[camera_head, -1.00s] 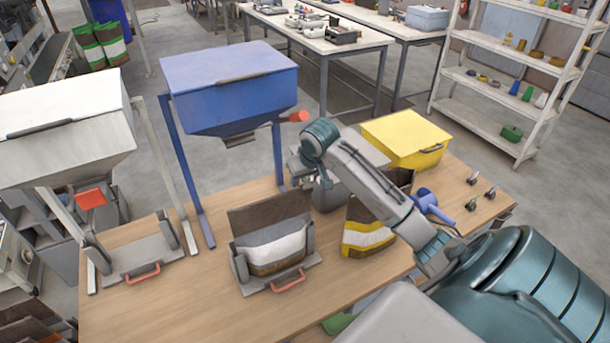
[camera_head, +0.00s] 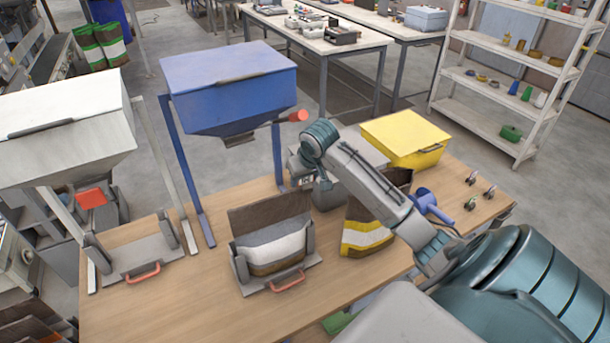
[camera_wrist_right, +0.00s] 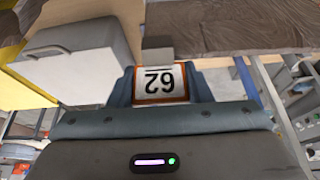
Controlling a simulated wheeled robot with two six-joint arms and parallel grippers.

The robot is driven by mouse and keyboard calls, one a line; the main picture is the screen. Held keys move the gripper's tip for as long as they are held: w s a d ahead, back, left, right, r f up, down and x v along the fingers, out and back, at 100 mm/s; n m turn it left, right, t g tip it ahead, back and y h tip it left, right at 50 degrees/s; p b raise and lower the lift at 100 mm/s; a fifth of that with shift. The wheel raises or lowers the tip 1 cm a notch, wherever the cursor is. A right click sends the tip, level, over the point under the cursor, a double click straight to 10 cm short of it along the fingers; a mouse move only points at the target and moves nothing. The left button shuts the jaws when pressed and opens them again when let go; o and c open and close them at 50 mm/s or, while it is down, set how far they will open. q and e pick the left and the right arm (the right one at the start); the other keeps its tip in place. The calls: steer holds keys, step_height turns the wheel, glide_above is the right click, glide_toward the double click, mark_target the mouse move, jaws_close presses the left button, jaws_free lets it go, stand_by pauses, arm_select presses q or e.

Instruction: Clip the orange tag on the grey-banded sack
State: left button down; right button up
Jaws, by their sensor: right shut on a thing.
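The sack with the pale grey-white band (camera_head: 277,250) stands upright, its brown top open, in a grey holder under the blue hopper. The orange-bordered tag (camera_wrist_right: 160,84) reads 62 upside down in the right wrist view. My right gripper (camera_wrist_right: 160,92) is shut on it, a finger at each side. In the head view the right wrist is above and right of the banded sack, its fingers hard to make out and the tag not distinguishable. Brown sack material (camera_wrist_right: 230,25) shows beyond the tag in the wrist view. My left gripper is not in view.
A yellow-banded sack (camera_head: 365,237) stands right of the holder, partly behind my right arm. A yellow bin (camera_head: 405,140), a blue tool (camera_head: 428,202) and small clips (camera_head: 470,203) are at the table's right. The blue hopper (camera_head: 230,90) overhangs the holder.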

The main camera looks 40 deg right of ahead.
steer(key=shift+s+a+f, duration=0.1)
steer(key=shift+s+f, duration=0.05)
steer(key=shift+f, duration=0.2)
steer(key=o, duration=1)
steer(key=shift+o, duration=0.7)
steer(key=shift+w, duration=0.35)
steer(key=d+b+v, duration=0.1)
steer(key=b+v, duration=0.2)
steer(key=v, duration=0.7)
steer(key=shift+a+r, duration=0.35)
steer(key=shift+a, duration=0.05)
steer(key=shift+s, duration=0.1)
